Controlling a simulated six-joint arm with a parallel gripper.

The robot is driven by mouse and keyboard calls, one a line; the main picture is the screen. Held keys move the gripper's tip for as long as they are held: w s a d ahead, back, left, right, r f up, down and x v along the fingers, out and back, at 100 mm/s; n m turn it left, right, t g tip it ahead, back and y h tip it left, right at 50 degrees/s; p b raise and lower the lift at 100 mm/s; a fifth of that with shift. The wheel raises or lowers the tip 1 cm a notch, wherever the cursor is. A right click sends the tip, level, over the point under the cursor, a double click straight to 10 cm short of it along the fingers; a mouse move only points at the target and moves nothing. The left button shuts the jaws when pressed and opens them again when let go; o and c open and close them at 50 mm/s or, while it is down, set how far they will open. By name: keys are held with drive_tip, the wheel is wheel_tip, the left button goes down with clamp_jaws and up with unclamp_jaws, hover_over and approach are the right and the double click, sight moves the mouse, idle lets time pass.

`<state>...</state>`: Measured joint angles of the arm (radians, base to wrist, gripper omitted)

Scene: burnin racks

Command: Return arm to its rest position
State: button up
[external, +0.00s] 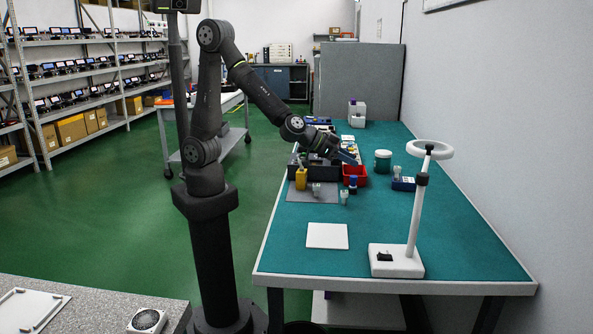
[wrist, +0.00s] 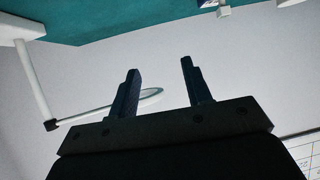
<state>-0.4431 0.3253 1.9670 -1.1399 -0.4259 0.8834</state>
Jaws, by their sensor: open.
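My gripper (external: 352,159) is at the end of my outstretched arm, above the teal bench (external: 460,245) near the red bin (external: 354,174). In the wrist view my gripper (wrist: 158,80) shows two dark fingers spread apart with nothing between them. Behind the fingers is the pale wall (wrist: 230,55). Whether the fingertips are clear of the bin's rim is hard to tell in the external view.
A white magnifier lamp (external: 418,210) stands on the bench's right side. A grey partition (external: 358,85) stands behind. Green floor lies open to the left.

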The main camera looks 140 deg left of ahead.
drive_tip(key=w+f+m+h, duration=0.1)
drive_tip(key=w+f, duration=0.1)
drive_tip(key=w, duration=0.4)
drive_tip(key=shift+w+d+f+t, duration=0.25)
drive_tip(key=shift+w+d+t, duration=0.05)
drive_tip(key=shift+d+t, duration=0.1)
